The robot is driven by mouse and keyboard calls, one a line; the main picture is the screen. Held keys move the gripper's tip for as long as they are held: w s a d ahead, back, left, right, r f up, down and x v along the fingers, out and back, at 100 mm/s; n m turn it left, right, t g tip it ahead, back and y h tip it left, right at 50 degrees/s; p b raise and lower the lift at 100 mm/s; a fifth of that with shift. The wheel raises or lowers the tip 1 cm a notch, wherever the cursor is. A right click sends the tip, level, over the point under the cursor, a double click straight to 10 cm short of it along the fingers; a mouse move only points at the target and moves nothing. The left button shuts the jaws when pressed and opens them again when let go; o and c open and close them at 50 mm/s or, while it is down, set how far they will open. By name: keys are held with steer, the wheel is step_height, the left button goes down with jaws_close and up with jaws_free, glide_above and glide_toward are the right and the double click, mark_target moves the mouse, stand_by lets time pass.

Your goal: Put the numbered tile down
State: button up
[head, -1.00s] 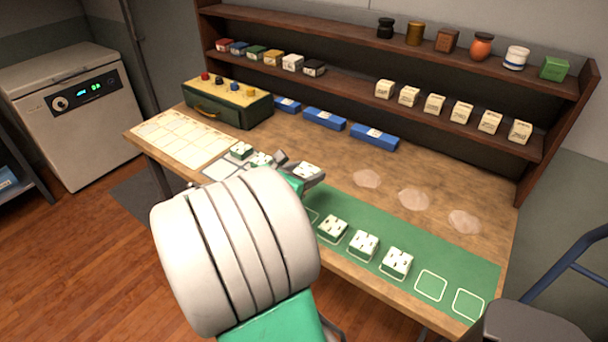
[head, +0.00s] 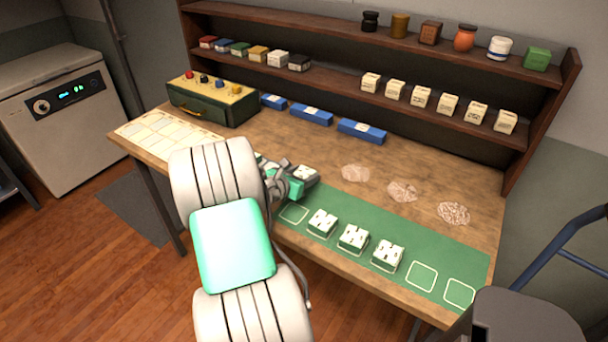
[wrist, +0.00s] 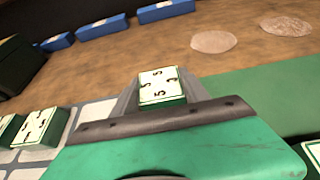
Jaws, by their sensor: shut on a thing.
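My gripper (head: 297,172) is shut on a numbered tile (wrist: 161,87), a white-topped block with green sides and dark marks. In the wrist view the tile sits between the fingers, above the table. In the head view my arm hides part of it. The green mat (head: 446,249) on the table's front right has white outlined squares. Three tiles stand on it: one (head: 322,223), another (head: 354,238) and a third (head: 388,254). An empty outline (head: 293,214) lies to their left, close to my gripper, and two empty outlines (head: 421,277) lie to their right.
More tiles (wrist: 40,127) stand on a pale grid left of my gripper. A green box with knobs (head: 212,103) and blue blocks (head: 361,131) stand at the back, below the shelves (head: 400,62). Pale round patches (head: 402,191) lie on the open wood.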

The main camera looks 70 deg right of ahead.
steer(key=shift+f, duration=0.15)
steer(key=o, duration=1.5)
